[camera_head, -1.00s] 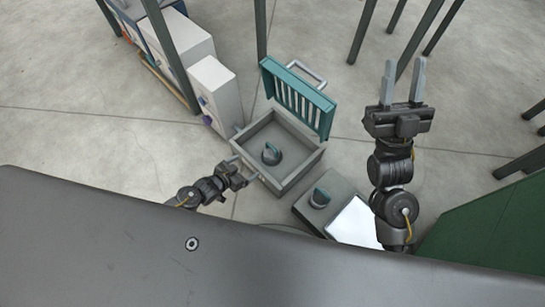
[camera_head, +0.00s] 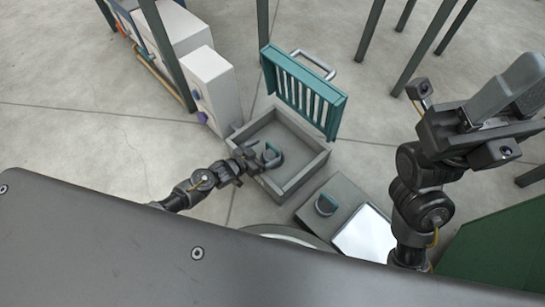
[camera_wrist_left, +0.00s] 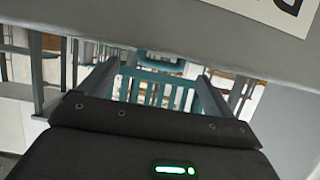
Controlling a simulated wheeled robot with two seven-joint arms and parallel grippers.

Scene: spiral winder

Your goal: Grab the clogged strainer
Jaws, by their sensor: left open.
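Two round grey pieces with teal handles look like strainers; I cannot tell which is clogged. One strainer (camera_head: 272,155) sits inside the open grey box (camera_head: 298,183); the other strainer (camera_head: 326,204) sits on a grey block beside it. The box's teal slatted lid (camera_head: 303,92) stands raised at the back and shows between my fingers in the left wrist view (camera_wrist_left: 158,90). My left gripper (camera_head: 256,158) is open at the box's left wall, close to the inner strainer; contact is unclear. My right gripper (camera_head: 525,88) is raised at the right, its fingers apart and empty.
White cabinets (camera_head: 211,85) stand left of the box. Dark green posts (camera_head: 262,25) rise behind it. A green panel (camera_head: 495,255) is at lower right. Open floor lies left.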

